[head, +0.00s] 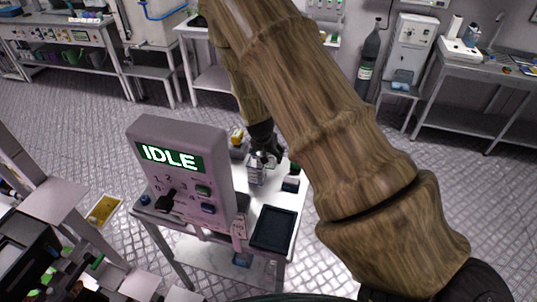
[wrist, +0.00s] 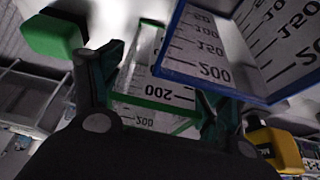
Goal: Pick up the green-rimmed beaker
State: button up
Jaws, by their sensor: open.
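The green-rimmed beaker (wrist: 150,112) is clear with dark scale marks. In the wrist view it lies between the two fingers of my gripper (wrist: 153,84), its green rim crossing the gap. The fingers stand apart on either side of it; I cannot tell whether either touches it. A blue-rimmed beaker (wrist: 225,75) with similar marks is close by at the upper right, near the right finger. In the head view my gripper (head: 262,150) is low over the small white table, at a clear vessel (head: 256,174); its rim colour is too small to tell.
A grey box reading IDLE (head: 180,172) stands on the table to the left. A dark tray (head: 273,228) lies at the near side. A green block (wrist: 50,36) and a yellow object (wrist: 275,150) are close to my fingers. Benches line the back.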

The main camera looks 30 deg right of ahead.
jog(key=shift+d, duration=0.15)
jog(key=shift+s+r, duration=0.25)
jog(key=shift+s, duration=0.1)
jog(key=shift+w+f, duration=0.15)
jog(key=shift+w, duration=0.05)
jog(key=c, duration=1)
jog(key=shift+s, duration=0.1)
jog(key=shift+c, duration=0.2)
jog(key=shift+r, duration=0.2)
